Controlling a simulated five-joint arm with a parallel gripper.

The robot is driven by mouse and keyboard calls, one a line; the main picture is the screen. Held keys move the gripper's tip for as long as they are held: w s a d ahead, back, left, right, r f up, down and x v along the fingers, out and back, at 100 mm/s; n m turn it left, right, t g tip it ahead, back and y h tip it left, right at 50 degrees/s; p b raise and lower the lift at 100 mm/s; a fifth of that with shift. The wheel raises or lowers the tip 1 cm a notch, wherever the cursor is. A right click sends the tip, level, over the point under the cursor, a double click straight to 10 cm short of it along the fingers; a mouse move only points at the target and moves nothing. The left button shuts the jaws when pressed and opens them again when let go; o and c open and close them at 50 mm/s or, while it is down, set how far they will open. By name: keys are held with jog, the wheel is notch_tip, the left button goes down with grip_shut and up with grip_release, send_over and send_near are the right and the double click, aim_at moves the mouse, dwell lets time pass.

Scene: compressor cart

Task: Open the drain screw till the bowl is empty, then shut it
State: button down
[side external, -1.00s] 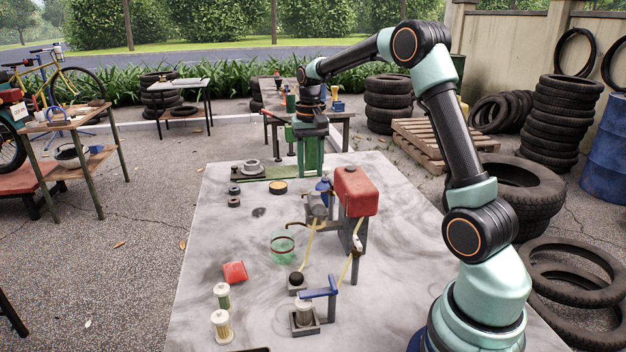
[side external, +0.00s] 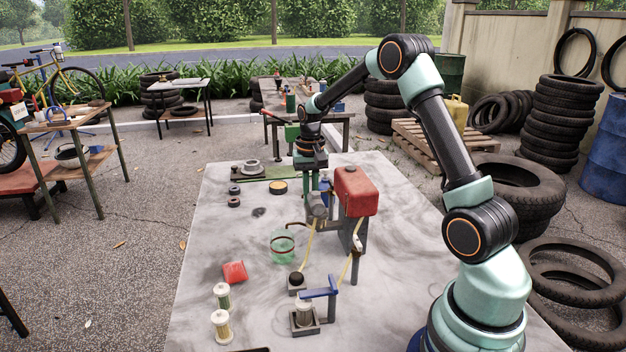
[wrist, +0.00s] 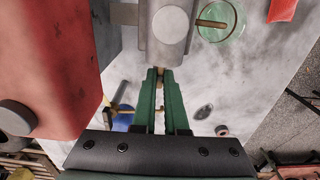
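The grey filter bowl (side external: 318,206) hangs beside the red tank on the table. In the wrist view the grey bowl body (wrist: 170,25) lies just past my fingertips. My gripper (wrist: 160,74) has two green fingers with a narrow gap between them, and a small brownish piece shows at the tips. I cannot tell whether it is the drain screw or whether the fingers touch it. In the side view my gripper (side external: 315,188) is low beside the bowl, partly covering its blue part. A clear green glass (side external: 282,246) stands near the brownish tube end (wrist: 212,24).
The red tank (side external: 357,190) stands close to the right of my gripper and fills the left of the wrist view. The table's left (side external: 215,235) is mostly clear.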

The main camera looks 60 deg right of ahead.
dwell(0.4)
jog(key=n, duration=0.4)
jog(key=shift+r, duration=0.1)
jog(key=n, duration=0.3)
jog(key=shift+n, duration=0.3)
jog(key=n, duration=0.4)
jog(key=shift+w+n, duration=0.1)
jog(key=shift+n, duration=2)
jog(key=c, duration=0.9)
grip_release()
jog(key=shift+c, duration=0.2)
